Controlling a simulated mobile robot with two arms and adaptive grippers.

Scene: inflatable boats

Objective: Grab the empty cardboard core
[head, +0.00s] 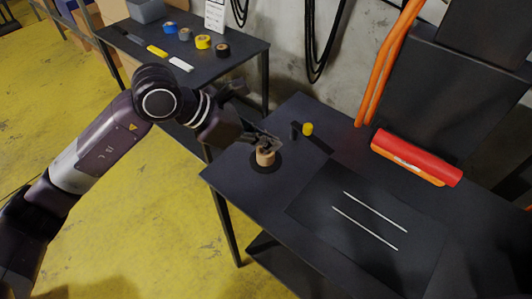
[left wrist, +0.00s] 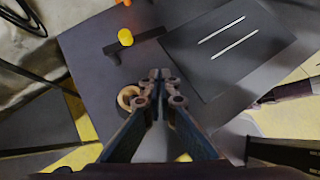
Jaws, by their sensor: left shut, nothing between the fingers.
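The cardboard core (head: 265,158) is a short tan ring standing on a dark round patch near the left corner of the black table (head: 232,178). In the left wrist view the core (left wrist: 125,97) shows its open, hollow top just left of the fingertips, partly covered by them. My left gripper (head: 262,141) is right at the core's top in the head view. In the left wrist view the left gripper (left wrist: 160,88) has its fingertips together with nothing between them. I cannot tell whether the fingers touch the core.
A red roll (head: 415,157) lies at the right. Two pale rods (head: 370,220) lie on a dark mat. A side table (head: 150,30) holds several tape rolls.

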